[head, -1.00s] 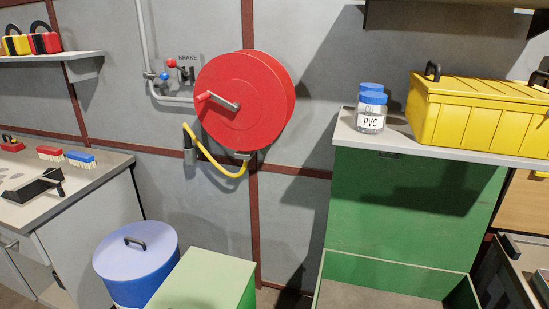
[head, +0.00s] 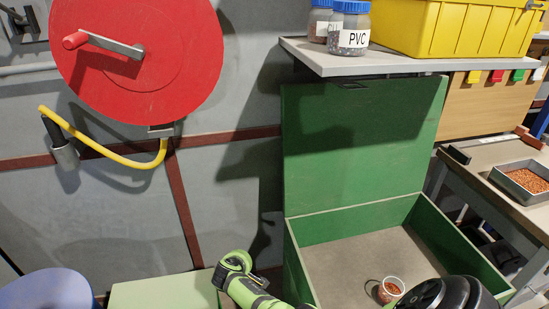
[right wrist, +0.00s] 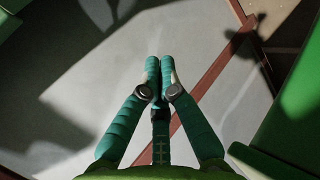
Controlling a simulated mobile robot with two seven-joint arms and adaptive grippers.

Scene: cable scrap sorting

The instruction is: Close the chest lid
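The green chest (head: 455,240) stands open in the head view, its near part cut off by the lower edge. Its lid (head: 350,160) stands upright at the back, below the grey shelf. A small clear cup of reddish granules (head: 391,288) is inside on the chest floor. In the right wrist view my right gripper (right wrist: 159,64) has its fingertips together, with nothing seen between them. A green and black part of my arm shows at the chest's left side; which arm is unclear. My left gripper cannot be made out.
A grey shelf (head: 400,62) with PVC jars (head: 350,28) and a yellow toolbox (head: 450,25) overhangs the lid. A pale green box (head: 165,292) and a blue lidded bin (head: 48,290) stand left. A table with a granule tray (head: 525,180) is at right.

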